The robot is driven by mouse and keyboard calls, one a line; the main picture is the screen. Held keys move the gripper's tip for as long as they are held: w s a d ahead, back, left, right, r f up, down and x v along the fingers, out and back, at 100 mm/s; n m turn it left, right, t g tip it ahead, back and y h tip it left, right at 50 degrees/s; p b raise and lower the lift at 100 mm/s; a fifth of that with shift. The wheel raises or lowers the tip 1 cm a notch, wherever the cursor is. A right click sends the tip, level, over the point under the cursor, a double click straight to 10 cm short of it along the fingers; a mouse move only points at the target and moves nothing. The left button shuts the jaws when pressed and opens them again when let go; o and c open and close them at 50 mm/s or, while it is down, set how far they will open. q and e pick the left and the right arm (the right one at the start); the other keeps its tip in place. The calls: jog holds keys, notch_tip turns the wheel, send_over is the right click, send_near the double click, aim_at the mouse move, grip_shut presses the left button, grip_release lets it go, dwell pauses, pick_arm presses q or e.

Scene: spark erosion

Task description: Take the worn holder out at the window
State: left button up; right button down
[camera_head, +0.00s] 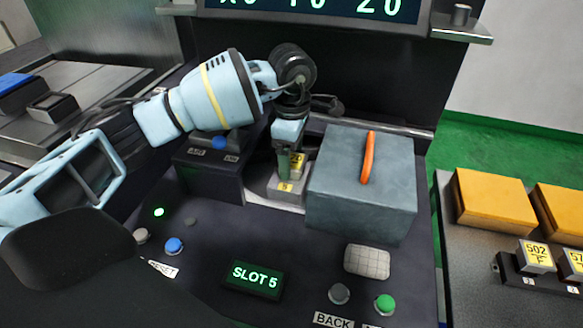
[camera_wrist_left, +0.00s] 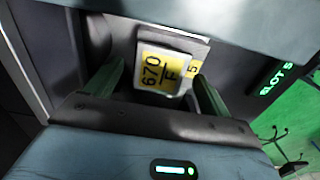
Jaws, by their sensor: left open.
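The worn holder (camera_head: 297,163) is a small block with a white and yellow label, standing at the window in a grey seat marked 5 (camera_head: 286,187). In the left wrist view the holder (camera_wrist_left: 160,70) reads 670 F. My left gripper (camera_head: 288,165) points down at it, open. In the wrist view its two green fingers stand on either side of the holder, with a gap visible at each side. The gripper partly hides the holder in the head view. My right gripper is not in view.
A grey box-like cover with an orange handle (camera_head: 368,157) stands close to the right of the window. A SLOT 5 display (camera_head: 254,278) and several buttons are on the panel in front. At right, a table holds orange blocks (camera_head: 490,202) and a rack with a 502 holder (camera_head: 536,256).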

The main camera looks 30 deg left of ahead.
aim_at(292, 161)
pick_arm(q)
jog(key=c, duration=1.5)
jog(key=shift+r, duration=0.1)
jog(key=shift+r, duration=0.1)
notch_tip(292, 161, up, 10)
jog(key=shift+f, duration=0.15)
